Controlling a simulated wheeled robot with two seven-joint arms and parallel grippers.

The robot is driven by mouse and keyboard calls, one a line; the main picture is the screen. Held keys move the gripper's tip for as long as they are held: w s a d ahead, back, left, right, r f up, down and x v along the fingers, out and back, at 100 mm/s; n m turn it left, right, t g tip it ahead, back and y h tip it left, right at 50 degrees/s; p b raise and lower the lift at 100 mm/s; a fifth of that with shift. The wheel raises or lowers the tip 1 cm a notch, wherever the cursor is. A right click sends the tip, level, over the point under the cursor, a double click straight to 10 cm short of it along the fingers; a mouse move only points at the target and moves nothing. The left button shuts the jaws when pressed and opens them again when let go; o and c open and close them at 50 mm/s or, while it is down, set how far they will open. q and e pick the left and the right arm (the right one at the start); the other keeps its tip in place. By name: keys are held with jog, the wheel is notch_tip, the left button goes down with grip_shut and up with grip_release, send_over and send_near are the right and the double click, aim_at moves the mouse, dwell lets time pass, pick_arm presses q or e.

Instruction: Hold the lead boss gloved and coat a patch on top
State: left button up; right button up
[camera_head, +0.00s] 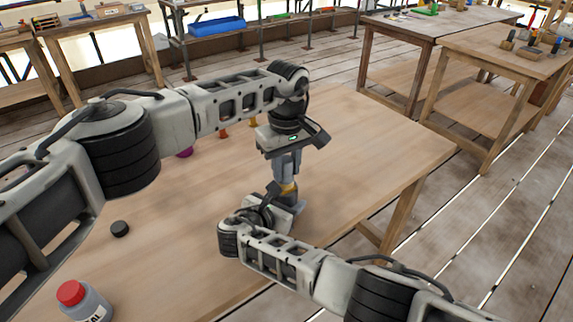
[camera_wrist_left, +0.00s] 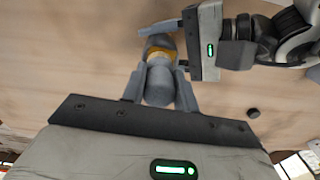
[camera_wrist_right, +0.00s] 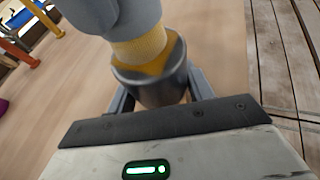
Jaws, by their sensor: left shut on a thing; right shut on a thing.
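My left gripper (camera_head: 287,164) points down over the table (camera_head: 375,130) and is shut on a grey rounded tool (camera_wrist_left: 160,86) with a ribbed yellow end (camera_wrist_right: 140,48). My right gripper (camera_wrist_right: 155,92) is shut on a dark grey cylinder, the lead boss (camera_wrist_right: 152,87), held upright below the tool. The boss's top shows yellow around the tool's end, and the two appear to touch; the contact is hidden. I cannot tell whether the yellow on top is a coat or a part. The left wrist view also shows my right gripper (camera_wrist_left: 155,29) beside the tool's yellow end.
A small black disc (camera_head: 120,229) and a red-capped bottle (camera_head: 82,300) stand on the table at the left. Purple (camera_head: 184,152) and orange (camera_head: 224,132) items are partly behind my left arm. The table's right part is clear. Other benches (camera_head: 500,50) stand behind.

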pick_arm(q)
jog(key=shift+s, duration=0.2)
jog(key=shift+r, duration=0.1)
jog(key=a+r, duration=0.5)
jog(key=r, duration=0.2)
dwell(0.5)
pick_arm(e)
jog(key=o, duration=1.1)
